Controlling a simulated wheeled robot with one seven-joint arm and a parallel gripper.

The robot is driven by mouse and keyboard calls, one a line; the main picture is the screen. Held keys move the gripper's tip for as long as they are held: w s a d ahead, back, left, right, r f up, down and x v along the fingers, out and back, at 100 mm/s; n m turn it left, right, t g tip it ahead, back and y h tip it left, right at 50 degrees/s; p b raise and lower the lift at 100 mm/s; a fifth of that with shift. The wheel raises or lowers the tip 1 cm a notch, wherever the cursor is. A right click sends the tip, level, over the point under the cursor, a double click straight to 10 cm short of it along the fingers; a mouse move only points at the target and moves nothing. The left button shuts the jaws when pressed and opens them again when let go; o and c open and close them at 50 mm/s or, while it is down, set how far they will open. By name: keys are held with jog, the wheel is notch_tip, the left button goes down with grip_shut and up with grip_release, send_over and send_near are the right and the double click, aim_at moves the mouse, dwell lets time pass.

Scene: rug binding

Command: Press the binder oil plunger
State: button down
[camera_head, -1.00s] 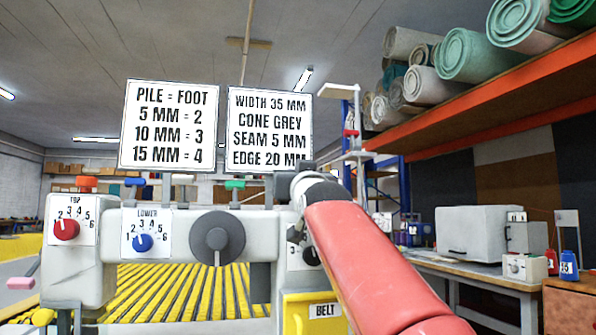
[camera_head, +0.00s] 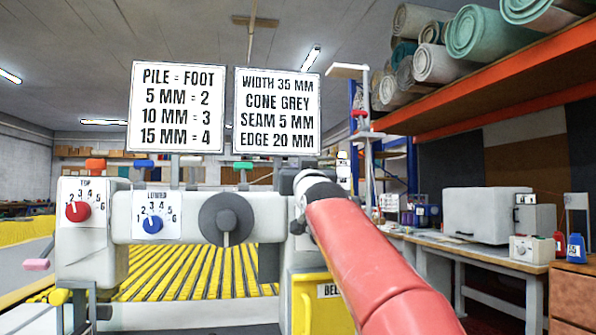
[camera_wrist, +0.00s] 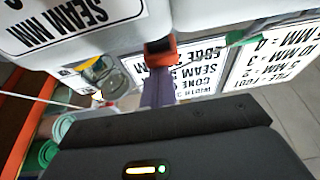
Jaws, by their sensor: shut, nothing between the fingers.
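The binder (camera_head: 80,240) is a pale grey machine in front of me in the head view. Along its top are an orange-red knob (camera_head: 95,164), a blue knob (camera_head: 133,156) and a green knob (camera_head: 243,166). I cannot tell for sure which of these is the oil plunger. My red arm hides the binder's right end in the head view.
Two white signs (camera_head: 178,105) stand above the binder. It bears a red dial (camera_head: 78,211), a blue dial (camera_head: 152,224) and a dark handwheel (camera_head: 226,219). Yellow slats lie below. A workbench (camera_head: 480,257) and shelf of rolled rugs (camera_head: 477,33) are at right.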

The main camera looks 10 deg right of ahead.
jog(key=shift+f+b, duration=1.25)
jog(key=shift+f, duration=0.1)
jog(key=shift+w+f, duration=0.1)
notch_tip(320, 180, up, 6)
jog(key=p, duration=0.4)
jog(key=b+v, duration=0.7)
jog(key=v, duration=0.4)
jog(key=shift+f, duration=0.25)
